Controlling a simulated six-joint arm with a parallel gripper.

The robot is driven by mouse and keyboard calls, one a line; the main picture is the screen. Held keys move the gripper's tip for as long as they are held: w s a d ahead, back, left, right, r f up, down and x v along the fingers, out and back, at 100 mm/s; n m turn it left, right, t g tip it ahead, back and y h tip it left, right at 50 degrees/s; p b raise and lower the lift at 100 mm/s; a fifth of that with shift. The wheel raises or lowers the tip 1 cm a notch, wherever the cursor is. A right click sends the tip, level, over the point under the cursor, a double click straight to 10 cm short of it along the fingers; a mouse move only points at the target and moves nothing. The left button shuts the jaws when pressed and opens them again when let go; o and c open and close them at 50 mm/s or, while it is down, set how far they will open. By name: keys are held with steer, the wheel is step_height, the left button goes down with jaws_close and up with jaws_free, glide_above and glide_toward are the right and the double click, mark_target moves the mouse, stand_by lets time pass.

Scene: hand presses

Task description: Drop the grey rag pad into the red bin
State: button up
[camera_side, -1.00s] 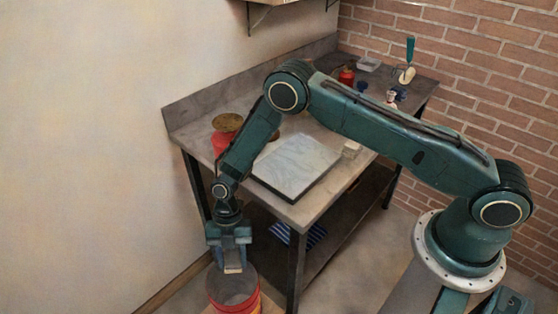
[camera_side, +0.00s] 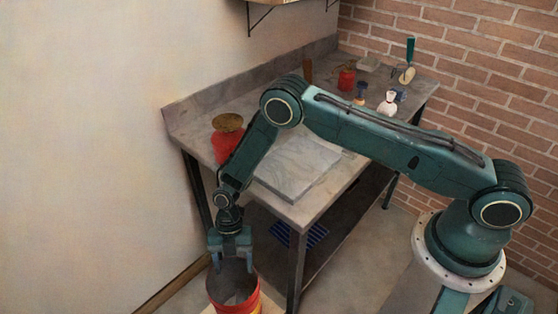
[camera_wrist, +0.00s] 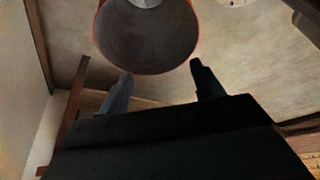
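The red bin (camera_side: 236,305) stands on the floor at the lower left of the side view, upright with its mouth up. Its grey inside (camera_wrist: 150,45) fills the top middle of the wrist view. My gripper (camera_side: 231,267) points down just above the bin mouth. Its two fingers are apart with nothing between them, as the wrist view (camera_wrist: 162,72) also shows. A small light grey piece (camera_wrist: 146,3), apparently the grey rag pad, shows inside the bin at the top edge of the wrist view. Most of it is cut off.
The workbench (camera_side: 316,202) stands right of the bin, with a grey slab (camera_side: 297,168) near its front edge. A red container with a brown top (camera_side: 227,135) sits at its left end. Several small items stand at the back. The wall is close on the left.

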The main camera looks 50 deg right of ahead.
steer(key=shift+r, duration=0.15)
steer(key=w+a+r+m+t+y, duration=0.1)
steer(key=w+a+r+m, duration=0.15)
steer(key=r, duration=0.75)
steer(key=w+a+r+m+t, duration=0.1)
steer(key=a+r+m, duration=0.15)
steer(key=r, duration=0.65)
steer(key=d+r+m+t, duration=0.1)
steer(key=d+r+m, duration=0.1)
steer(key=d+m, duration=0.3)
steer(key=w+d+r+m+t+h, duration=0.1)
steer(key=d+r+m+t, duration=0.1)
steer(key=d+m, duration=0.3)
steer(key=d+r+m+t+h, duration=0.1)
steer(key=d+r+m+t, duration=0.1)
steer(key=d+m, duration=0.4)
steer(key=shift+w+d, duration=0.2)
steer(key=shift+d, duration=0.9)
steer(key=shift+w+d, duration=0.2)
steer(key=shift+d, duration=0.9)
steer(key=shift+s+d+r+m, duration=0.15)
steer(key=shift+d+r+m, duration=0.05)
steer(key=shift+d+m, duration=0.45)
